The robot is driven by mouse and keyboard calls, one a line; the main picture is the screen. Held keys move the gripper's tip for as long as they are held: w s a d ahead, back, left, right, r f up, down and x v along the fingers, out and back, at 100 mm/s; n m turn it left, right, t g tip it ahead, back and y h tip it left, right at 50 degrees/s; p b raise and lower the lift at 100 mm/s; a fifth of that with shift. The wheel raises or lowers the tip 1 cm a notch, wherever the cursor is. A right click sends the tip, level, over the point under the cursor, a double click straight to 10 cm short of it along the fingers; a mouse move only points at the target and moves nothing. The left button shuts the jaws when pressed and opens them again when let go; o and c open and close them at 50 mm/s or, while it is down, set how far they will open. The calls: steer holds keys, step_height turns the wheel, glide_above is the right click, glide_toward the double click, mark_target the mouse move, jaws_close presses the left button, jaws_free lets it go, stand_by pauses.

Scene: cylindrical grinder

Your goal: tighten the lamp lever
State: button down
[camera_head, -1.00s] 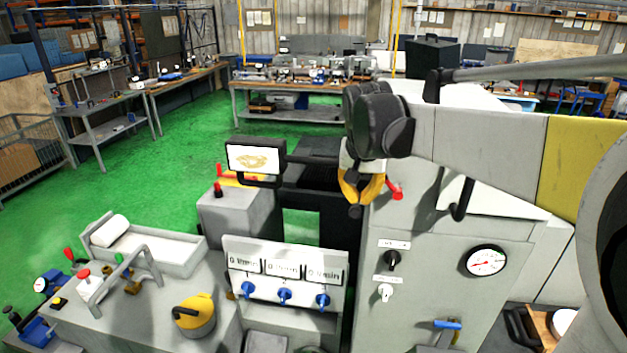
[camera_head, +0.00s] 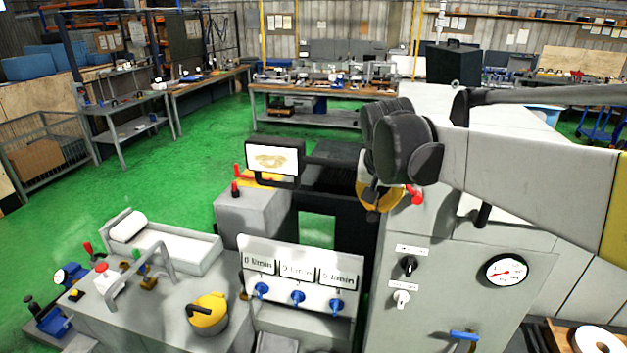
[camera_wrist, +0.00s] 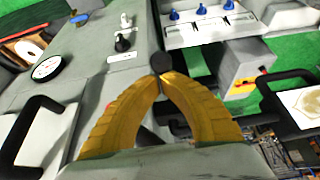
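My gripper (camera_head: 376,206) hangs in front of the upper left edge of the grey cabinet (camera_head: 455,290). It also shows in the wrist view (camera_wrist: 161,80), its yellow fingers arched and their tips drawn together. A round black end (camera_wrist: 161,62) sits at the tips; I cannot tell if it is part of the fingers or a knob beyond them. A small red handle (camera_head: 416,196) shows just right of the fingers in the head view. No lamp is clearly recognisable, and I cannot tell which part is the lamp lever.
A panel with blue knobs (camera_head: 300,275) stands left of the cabinet. A framed display (camera_head: 272,159) and a grey box (camera_head: 250,215) are behind it. A black handle (camera_wrist: 40,135) lies left of the fingers.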

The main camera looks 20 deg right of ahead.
mark_target(376, 219)
steer(key=shift+s+f, duration=0.1)
steer(key=shift+f, duration=0.05)
steer(key=f+t+h+b, duration=0.1)
steer(key=b, duration=0.1)
steer(key=s+a+f+t+h+b, duration=0.1)
steer(key=f+t, duration=0.1)
steer(key=shift+s+b, duration=0.2)
steer(key=shift+b, duration=0.2)
steer(key=shift+s+a+f+t+h+b, duration=0.1)
steer(key=shift+f+t+h+b, duration=0.4)
steer(key=shift+f+b, duration=0.85)
steer(key=shift+s+f+t+h+b, duration=0.1)
steer(key=shift+f+t+h+b, duration=0.2)
steer(key=shift+f+t+b, duration=0.75)
steer(key=shift+w+f+g+b, duration=0.1)
steer(key=shift+f+g+b, duration=0.15)
steer(key=shift+g+b, duration=0.15)
